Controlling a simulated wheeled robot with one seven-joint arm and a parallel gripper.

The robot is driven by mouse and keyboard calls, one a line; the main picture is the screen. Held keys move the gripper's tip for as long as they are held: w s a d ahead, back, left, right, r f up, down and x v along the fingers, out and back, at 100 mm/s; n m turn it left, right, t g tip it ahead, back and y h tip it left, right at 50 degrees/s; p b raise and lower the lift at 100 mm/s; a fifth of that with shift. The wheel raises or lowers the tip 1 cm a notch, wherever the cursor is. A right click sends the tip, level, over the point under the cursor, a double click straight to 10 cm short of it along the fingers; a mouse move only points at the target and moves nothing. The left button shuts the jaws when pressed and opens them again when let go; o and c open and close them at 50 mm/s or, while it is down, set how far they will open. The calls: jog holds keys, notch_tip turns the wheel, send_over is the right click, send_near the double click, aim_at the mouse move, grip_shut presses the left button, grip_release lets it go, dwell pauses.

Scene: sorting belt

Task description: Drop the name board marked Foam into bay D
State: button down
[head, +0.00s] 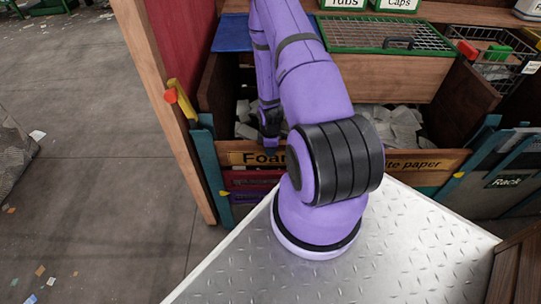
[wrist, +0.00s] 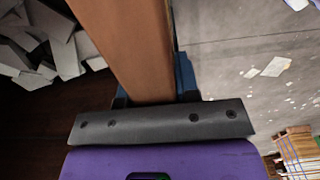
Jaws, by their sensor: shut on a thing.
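The wooden name board marked Foam (head: 243,158) shows at the front of a paper-filled bay in the head view, its right part hidden behind my arm. My gripper (head: 270,146) points down at its upper edge. In the wrist view a brown wooden plank (wrist: 125,45), seemingly this board, runs between the blue fingers of my gripper (wrist: 152,92), which are shut on it. Its lettering does not show there. No letter D is readable in either view, so I cannot tell which bay is D.
Red (head: 245,180) and purple boards lie below the Foam board. A board ending "te paper" (head: 415,163) is to the right. Scraps (head: 405,125) fill the bay behind. Open floor (head: 90,180) lies left.

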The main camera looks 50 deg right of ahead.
notch_tip(320, 180, up, 28)
dwell(0.7)
